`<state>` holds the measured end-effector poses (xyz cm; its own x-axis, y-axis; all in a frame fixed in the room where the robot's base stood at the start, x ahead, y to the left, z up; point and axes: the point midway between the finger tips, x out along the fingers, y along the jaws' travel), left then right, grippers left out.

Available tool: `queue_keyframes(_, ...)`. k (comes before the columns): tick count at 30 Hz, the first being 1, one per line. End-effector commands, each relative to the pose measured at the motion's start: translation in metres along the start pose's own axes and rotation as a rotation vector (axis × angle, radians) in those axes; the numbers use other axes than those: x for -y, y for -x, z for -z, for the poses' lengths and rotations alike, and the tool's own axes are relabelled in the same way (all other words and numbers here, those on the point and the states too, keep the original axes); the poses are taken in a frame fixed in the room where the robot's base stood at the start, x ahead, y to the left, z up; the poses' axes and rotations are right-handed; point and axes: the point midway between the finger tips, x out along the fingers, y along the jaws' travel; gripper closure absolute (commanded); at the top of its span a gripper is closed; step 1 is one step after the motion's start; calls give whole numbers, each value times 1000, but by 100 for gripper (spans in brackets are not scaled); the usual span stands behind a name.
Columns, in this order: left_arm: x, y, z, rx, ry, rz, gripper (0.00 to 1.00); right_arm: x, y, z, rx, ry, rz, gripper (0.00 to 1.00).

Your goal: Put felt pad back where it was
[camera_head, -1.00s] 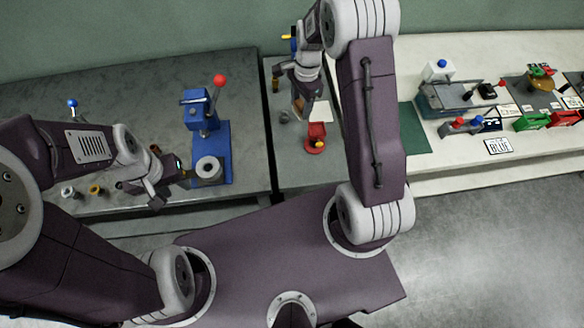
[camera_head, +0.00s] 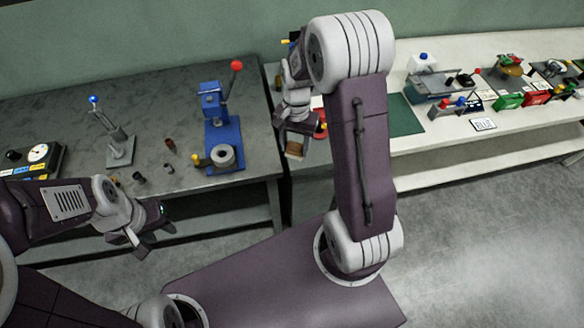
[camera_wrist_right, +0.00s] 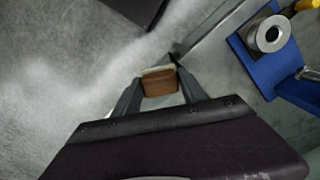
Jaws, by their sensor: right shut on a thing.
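The felt pad appears to be the brown block with a pale cream layer (camera_wrist_right: 160,82). In the right wrist view it sits between the two fingers of my right gripper (camera_wrist_right: 158,88), which is shut on it. In the head view the block (camera_head: 296,148) hangs below my right gripper (camera_head: 295,143), near the front of the small middle bench. The floor shows beneath it in the wrist view. My left gripper (camera_head: 150,236) is empty, its fingers apart, in front of the left bench's front edge.
The blue press (camera_head: 222,130) with a red knob and a grey ring (camera_head: 223,156) stands at the left bench's right end. A blue-knobbed stand (camera_head: 118,145), small brown and dark pieces and a dial box (camera_head: 35,158) are further left. A green mat (camera_head: 402,115) lies on the white bench.

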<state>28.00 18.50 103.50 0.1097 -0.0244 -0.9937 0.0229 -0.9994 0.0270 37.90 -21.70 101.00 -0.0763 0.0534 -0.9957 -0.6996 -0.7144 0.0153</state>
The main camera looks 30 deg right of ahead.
Motion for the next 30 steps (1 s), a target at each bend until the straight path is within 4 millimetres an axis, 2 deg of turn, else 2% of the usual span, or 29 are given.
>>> queue_keyframes(6,0,-26,-2,-1,0,0,64,-41,-17,48,10,-569,68,89)
queue_keyframes(9,0,-34,-3,-1,0,0,64,-64,-22,66,17,-775,95,89)
queue_keyframes(14,1,-42,-4,0,0,0,64,-93,-26,84,23,-972,123,89)
queue_keyframes(18,1,-43,-4,0,0,0,64,-102,-26,88,25,-1029,131,89)
queue_keyframes(20,1,-42,-4,0,0,0,64,-101,-26,88,25,-1030,131,89)
queue_keyframes(23,1,-40,-4,0,0,0,64,-87,-33,91,27,-1024,129,89)
queue_keyframes(30,0,-31,-3,0,0,0,64,-21,-70,106,26,-1019,127,89)
